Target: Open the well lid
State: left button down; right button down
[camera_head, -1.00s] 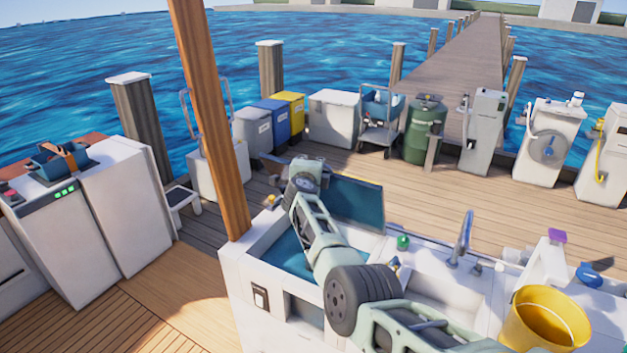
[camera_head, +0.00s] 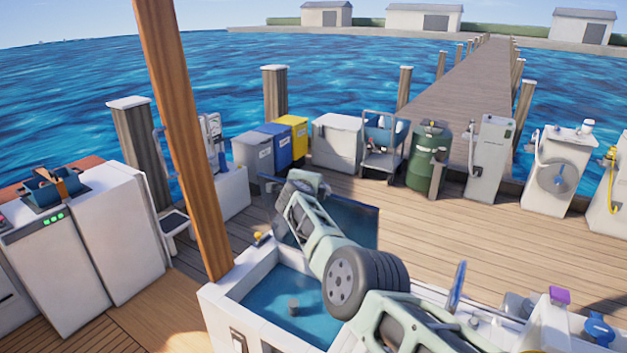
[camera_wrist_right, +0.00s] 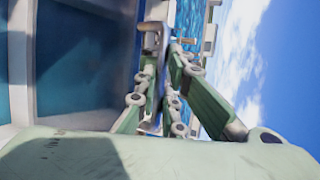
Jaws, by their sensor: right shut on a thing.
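The well is a white box with a blue interior (camera_head: 262,292) at the bottom centre of the head view. Its dark teal lid (camera_head: 357,222) stands raised at the far side of the opening, partly hidden by my right arm. My right gripper (camera_head: 272,187) is at the lid's upper left, its fingertips hard to make out there. In the right wrist view, the lid's dark face (camera_wrist_right: 85,70) fills the left side. There my right gripper (camera_wrist_right: 162,55) is shut on a thin metal part, seemingly the lid's handle. My left gripper is out of view.
A wooden post (camera_head: 185,140) rises close to the well's left corner. White cabinets (camera_head: 75,240) stand at left. Bins, a cart and a green tank (camera_head: 428,158) line the dock edge behind. Open planks (camera_head: 430,225) lie between them and the well.

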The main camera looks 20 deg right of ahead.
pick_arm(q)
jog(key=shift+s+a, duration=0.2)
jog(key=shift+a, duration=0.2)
pick_arm(e)
jog(key=shift+w+r, duration=0.1)
jog(key=shift+r, duration=0.3)
jog(key=c, duration=2.2)
grip_release()
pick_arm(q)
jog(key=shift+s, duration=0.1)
pick_arm(e)
jog(key=shift+o, duration=0.4)
jog(key=shift+a+r, duration=0.1)
jog(key=shift+a, duration=0.05)
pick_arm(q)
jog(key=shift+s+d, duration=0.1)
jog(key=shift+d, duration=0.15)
